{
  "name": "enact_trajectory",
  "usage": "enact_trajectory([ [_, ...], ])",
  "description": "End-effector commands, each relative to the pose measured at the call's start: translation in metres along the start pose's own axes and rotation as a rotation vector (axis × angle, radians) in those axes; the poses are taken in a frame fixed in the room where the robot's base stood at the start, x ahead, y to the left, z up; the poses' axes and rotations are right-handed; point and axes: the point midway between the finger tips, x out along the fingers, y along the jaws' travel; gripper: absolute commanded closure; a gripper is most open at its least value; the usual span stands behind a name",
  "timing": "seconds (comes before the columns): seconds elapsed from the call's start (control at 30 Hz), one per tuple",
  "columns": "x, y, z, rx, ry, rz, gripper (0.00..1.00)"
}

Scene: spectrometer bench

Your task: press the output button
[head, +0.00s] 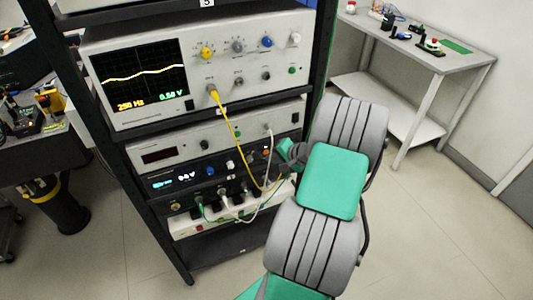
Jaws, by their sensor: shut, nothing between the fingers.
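The rack holds a dark-faced unit with a small lit blue-and-white display (175,183), and knobs and sockets to its right. A small orange part (267,152) shows near the right end of that unit, close to my gripper. I cannot tell whether it is the output button, and no label is readable. My gripper (286,154) is shut and empty at the right side of the rack, in front of the unit's right end. It is small and dark in the head view, and my own arm partly hides it. Whether it touches the panel cannot be told.
Above is an oscilloscope (138,72) with a yellow trace. A yellow cable (228,122) and a white cable (271,150) hang across the fronts near my gripper. A power strip (190,226) sits below. A grey side table (440,62) stands at the back right.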

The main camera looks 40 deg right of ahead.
Motion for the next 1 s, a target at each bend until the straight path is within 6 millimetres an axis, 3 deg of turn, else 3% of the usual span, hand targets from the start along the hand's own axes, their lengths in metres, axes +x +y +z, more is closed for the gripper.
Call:
enact_trajectory([
  [0.7,-0.042,0.030,0.031,0.001,-0.001,0.000,1.00],
  [0.93,-0.042,0.029,0.031,-0.003,-0.002,0.001,1.00],
  [1.0,-0.040,0.021,0.036,-0.038,-0.018,0.014,1.00],
])
